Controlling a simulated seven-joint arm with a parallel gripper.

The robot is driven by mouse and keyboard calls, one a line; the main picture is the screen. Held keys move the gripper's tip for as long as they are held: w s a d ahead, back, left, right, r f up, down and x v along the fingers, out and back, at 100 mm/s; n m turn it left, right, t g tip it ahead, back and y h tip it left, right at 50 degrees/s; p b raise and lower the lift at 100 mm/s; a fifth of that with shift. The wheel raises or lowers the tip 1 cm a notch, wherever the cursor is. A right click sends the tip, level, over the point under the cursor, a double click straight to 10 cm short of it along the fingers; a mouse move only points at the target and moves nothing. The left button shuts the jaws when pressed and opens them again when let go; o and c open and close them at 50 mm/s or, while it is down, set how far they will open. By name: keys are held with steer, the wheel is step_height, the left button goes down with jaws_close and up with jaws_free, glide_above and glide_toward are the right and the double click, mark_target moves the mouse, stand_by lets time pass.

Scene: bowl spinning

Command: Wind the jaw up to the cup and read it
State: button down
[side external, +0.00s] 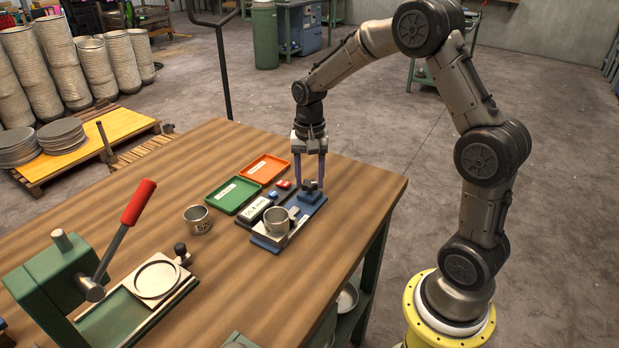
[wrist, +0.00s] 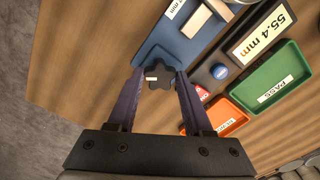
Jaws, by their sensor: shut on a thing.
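My gripper (side external: 309,180) points down over the far end of a blue gauge (side external: 309,207). Its two purple fingers are shut on a black star-shaped knob (wrist: 158,75), one on each side. A metal cup (side external: 277,220) stands upright at the gauge's near end. A pale grey block, seemingly the jaw (wrist: 197,20), sits on the blue bed in the wrist view. The cup is not clearly seen in that view, and I cannot tell whether the jaw touches it. The readout (wrist: 264,32) beside the bed shows 55.4 mm; it also appears in the side view (side external: 256,210).
A green tray (side external: 233,196) marked PASS and an orange tray (side external: 264,168) lie beside the gauge. A second cup (side external: 197,220) stands left on the wooden table. A green press with a red-handled lever (side external: 138,203) is at the near left. Bare table lies behind the gauge.

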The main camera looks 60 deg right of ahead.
mark_target(309, 183)
steer(key=shift+r+m, duration=0.1)
steer(key=shift+m, duration=0.3)
stand_by(1.0)
steer(key=shift+c, duration=1.6)
jaws_free()
step_height(309, 183, up, 14)
